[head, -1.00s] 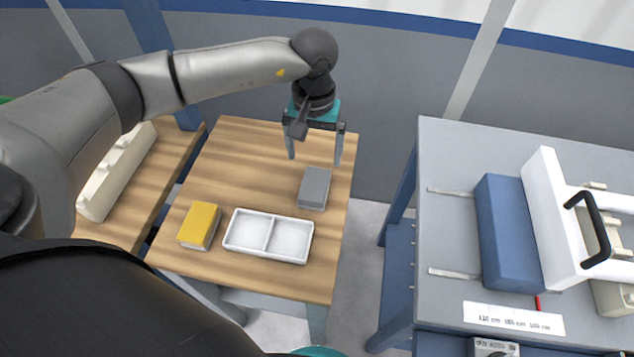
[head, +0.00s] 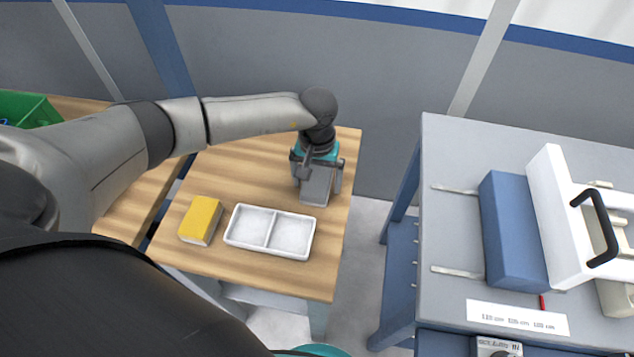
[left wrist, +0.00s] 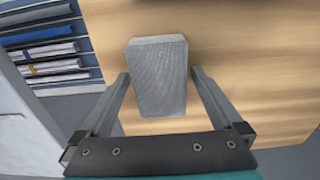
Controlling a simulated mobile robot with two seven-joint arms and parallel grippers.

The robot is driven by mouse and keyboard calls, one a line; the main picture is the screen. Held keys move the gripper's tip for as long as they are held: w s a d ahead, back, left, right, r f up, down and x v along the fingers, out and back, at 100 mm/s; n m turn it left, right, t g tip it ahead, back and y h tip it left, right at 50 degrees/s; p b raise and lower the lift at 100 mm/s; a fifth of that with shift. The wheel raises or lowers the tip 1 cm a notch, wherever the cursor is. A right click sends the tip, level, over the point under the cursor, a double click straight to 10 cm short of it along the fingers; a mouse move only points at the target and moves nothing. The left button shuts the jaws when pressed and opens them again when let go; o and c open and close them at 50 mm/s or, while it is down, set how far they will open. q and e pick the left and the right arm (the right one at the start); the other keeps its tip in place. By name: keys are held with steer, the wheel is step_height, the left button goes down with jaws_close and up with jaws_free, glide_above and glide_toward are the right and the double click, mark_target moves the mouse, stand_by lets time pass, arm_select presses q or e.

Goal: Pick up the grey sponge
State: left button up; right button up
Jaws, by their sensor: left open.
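The grey sponge (head: 316,188) stands on the wooden table (head: 245,145), behind the right part of the white tray. My left gripper (head: 318,190) is open over it, with one finger on each side. In the left wrist view, the grey sponge (left wrist: 157,78) lies between and ahead of the two open fingers of the left gripper (left wrist: 159,80), with a gap on both sides. The gripper partly hides the sponge in the head view. My right gripper does not show.
A white two-part tray (head: 268,250) sits just in front of the sponge. A yellow sponge (head: 201,219) lies left of the tray. To the right, past a floor gap, a grey table (head: 450,220) holds a blue block (head: 512,232) and a white part with a black handle (head: 600,228).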

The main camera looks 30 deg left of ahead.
mark_target(317, 179)
arm_select(q)
steer(key=c, duration=1.3)
steer(key=shift+o, duration=0.2)
steer(key=shift+r, duration=0.15)
step_height(317, 179, up, 20)
steer(key=p, duration=0.1)
steer(key=shift+p, duration=0.35)
